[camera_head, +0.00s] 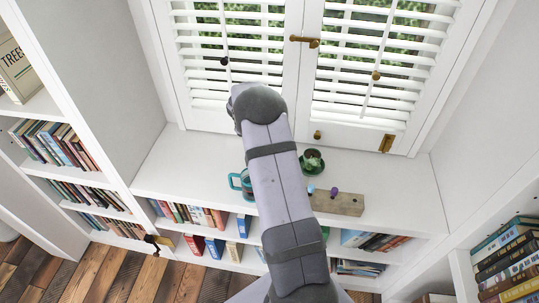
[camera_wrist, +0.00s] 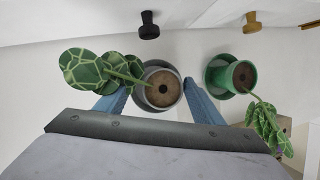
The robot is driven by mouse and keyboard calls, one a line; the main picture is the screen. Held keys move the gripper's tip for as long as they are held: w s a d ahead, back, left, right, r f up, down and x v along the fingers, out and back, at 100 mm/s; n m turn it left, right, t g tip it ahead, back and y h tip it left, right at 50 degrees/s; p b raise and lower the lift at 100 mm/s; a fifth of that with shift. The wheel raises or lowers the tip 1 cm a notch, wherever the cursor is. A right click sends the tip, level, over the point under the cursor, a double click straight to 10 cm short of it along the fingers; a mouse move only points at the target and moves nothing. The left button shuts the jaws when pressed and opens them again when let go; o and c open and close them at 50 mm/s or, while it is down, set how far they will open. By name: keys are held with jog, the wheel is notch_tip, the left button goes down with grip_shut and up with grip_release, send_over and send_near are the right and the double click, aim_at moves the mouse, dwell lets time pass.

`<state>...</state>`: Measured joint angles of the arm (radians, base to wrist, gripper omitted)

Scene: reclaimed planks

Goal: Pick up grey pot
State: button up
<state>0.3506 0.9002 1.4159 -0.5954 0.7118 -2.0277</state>
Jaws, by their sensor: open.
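The grey pot (camera_wrist: 141,96) shows from above in the wrist view, with brown soil inside and patterned green leaves (camera_wrist: 88,70) spreading to its left. My gripper (camera_wrist: 158,92) is open, with one blue finger on the pot's left and one on its right. Whether either finger touches the pot I cannot tell. Part of the left finger lies under the leaves.
A green potted plant on a green saucer (camera_wrist: 214,84) stands close on the right; it also shows in the head view (camera_head: 313,158). Shuttered windows (camera_head: 345,80) stand behind.

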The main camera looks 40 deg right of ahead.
jog(key=shift+f, duration=0.1)
jog(key=c, duration=1.3)
jog(key=shift+r, duration=0.65)
grip_shut()
notch_tip(320, 180, up, 9)
jog(key=shift+r, duration=0.15)
jog(key=shift+r+p, duration=1.15)
jog(key=shift+p, duration=0.55)
jog(key=shift+r, duration=0.1)
